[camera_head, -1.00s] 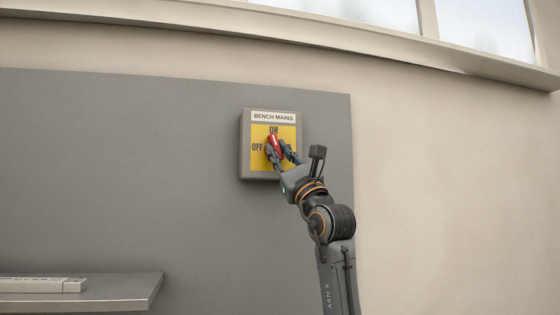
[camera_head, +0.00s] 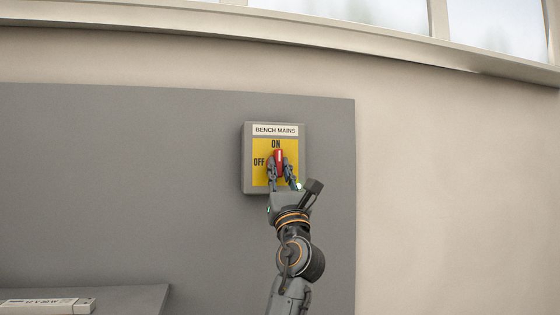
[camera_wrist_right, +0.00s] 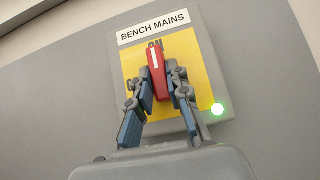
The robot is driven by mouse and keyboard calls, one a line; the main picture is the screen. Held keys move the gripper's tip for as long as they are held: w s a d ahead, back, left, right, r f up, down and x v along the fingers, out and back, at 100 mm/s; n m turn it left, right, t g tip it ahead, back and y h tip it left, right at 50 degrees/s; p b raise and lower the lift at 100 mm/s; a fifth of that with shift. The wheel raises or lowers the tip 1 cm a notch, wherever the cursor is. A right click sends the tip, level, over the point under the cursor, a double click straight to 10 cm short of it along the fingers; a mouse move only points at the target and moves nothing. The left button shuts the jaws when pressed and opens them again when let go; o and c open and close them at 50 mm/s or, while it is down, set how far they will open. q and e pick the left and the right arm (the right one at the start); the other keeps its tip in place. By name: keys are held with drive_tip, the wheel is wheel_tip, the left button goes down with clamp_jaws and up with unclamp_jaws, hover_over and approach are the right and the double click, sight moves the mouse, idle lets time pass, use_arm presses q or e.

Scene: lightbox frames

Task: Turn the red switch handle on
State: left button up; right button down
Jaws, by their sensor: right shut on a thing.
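The red switch handle (camera_head: 279,160) is on the yellow plate of a grey box (camera_head: 249,180) labelled BENCH MAINS. The handle stands about upright and points up at the word ON. My right gripper (camera_head: 279,168) is shut on it, one finger on each side. In the right wrist view the red handle (camera_wrist_right: 156,72) sits between the fingers of my right gripper (camera_wrist_right: 160,80), its white stripe facing me. My left gripper is not in view.
The box is mounted on a grey wall panel (camera_head: 120,190). A shelf (camera_head: 135,298) at the lower left carries a pale flat box (camera_head: 45,305). A window ledge (camera_head: 330,45) runs above. The panel around the box is clear.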

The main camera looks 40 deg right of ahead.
drive_tip(key=shift+r, duration=0.1)
idle(0.3)
drive_tip(key=c, duration=1.3)
unclamp_jaws()
drive_tip(key=v, duration=1.2)
